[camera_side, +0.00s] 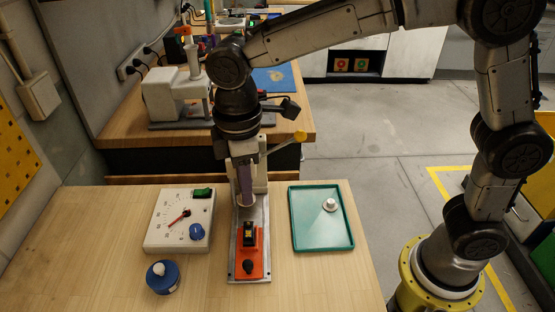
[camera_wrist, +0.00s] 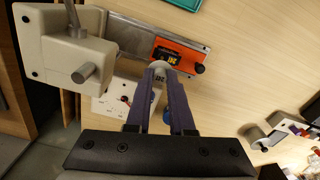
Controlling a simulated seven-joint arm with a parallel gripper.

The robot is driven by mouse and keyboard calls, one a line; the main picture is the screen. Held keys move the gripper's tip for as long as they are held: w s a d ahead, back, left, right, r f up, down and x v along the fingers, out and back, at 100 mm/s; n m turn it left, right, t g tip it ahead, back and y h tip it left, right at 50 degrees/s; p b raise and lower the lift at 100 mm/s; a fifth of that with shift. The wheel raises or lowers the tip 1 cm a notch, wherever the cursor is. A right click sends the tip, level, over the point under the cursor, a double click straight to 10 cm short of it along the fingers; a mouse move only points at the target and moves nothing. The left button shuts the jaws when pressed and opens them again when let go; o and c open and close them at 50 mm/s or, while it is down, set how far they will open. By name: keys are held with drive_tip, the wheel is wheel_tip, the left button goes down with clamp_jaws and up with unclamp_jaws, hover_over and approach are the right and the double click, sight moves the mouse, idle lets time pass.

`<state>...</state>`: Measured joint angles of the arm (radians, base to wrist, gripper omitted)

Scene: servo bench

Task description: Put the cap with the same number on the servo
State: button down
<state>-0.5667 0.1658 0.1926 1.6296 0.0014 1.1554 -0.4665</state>
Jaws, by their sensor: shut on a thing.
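The black servo (camera_side: 249,236) with a yellow-marked label sits in an orange holder (camera_side: 256,268) on the metal base plate. In the wrist view the servo (camera_wrist: 166,57) lies just beyond my fingertips. My gripper (camera_side: 245,203) points down above the plate, behind the servo in the side view. Its purple fingers (camera_wrist: 160,72) are shut on a small white cap (camera_wrist: 159,65), partly hidden by the fingers. I cannot read the numbers for sure. Another white cap (camera_side: 330,204) lies in the green tray (camera_side: 308,244).
A white dial box (camera_side: 160,235) stands left of the plate. A round blue object (camera_side: 163,284) with a white top is in front of it. Bare table lies around these.

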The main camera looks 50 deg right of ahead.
sight(248, 223)
drive_tip(key=shift+s+a+f, duration=0.1)
drive_tip(key=shift+a+f, duration=0.1)
drive_tip(key=shift+f, duration=2.5)
drive_tip(key=shift+f, duration=0.55)
idle(1.4)
drive_tip(key=c, duration=0.7)
unclamp_jaws()
drive_tip(key=shift+r, duration=3.5)
